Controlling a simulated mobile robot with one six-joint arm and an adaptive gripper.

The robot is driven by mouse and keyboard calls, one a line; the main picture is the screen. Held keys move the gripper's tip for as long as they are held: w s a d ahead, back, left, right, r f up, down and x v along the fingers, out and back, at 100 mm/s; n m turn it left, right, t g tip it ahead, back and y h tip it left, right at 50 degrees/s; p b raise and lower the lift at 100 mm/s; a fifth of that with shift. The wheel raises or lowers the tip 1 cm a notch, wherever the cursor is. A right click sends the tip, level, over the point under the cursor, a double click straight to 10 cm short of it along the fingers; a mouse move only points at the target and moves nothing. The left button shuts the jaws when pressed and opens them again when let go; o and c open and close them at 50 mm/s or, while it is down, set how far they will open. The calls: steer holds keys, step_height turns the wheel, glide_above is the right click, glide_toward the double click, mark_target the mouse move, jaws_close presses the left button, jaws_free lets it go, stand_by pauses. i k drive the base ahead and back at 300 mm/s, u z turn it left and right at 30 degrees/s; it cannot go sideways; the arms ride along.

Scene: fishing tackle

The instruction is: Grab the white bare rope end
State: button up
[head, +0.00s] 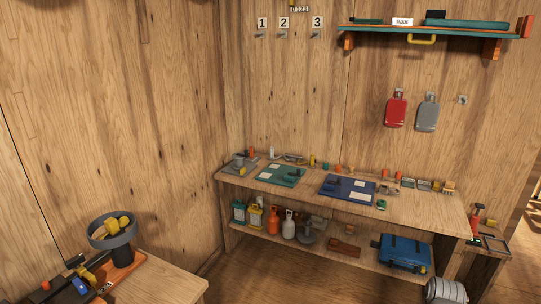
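I cannot make out a white bare rope end anywhere in the head view. A pale grey, ribbed, round thing (446,291) shows at the lower right edge; it may be a coil or spool, but I cannot tell. My gripper is not in this view.
A wooden workbench (424,204) along the back wall carries a green mat (279,175), a blue mat (347,187) and small items. Bottles and a blue case (404,252) fill its lower shelf. A nearer table (170,283) holds a dark round bowl (110,240) with yellow things.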

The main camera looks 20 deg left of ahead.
mark_target(272, 149)
steer(key=u, duration=0.3)
steer(key=i, duration=1.55)
steer(key=u, duration=0.65)
steer(key=i, duration=0.9)
steer(key=u, duration=0.25)
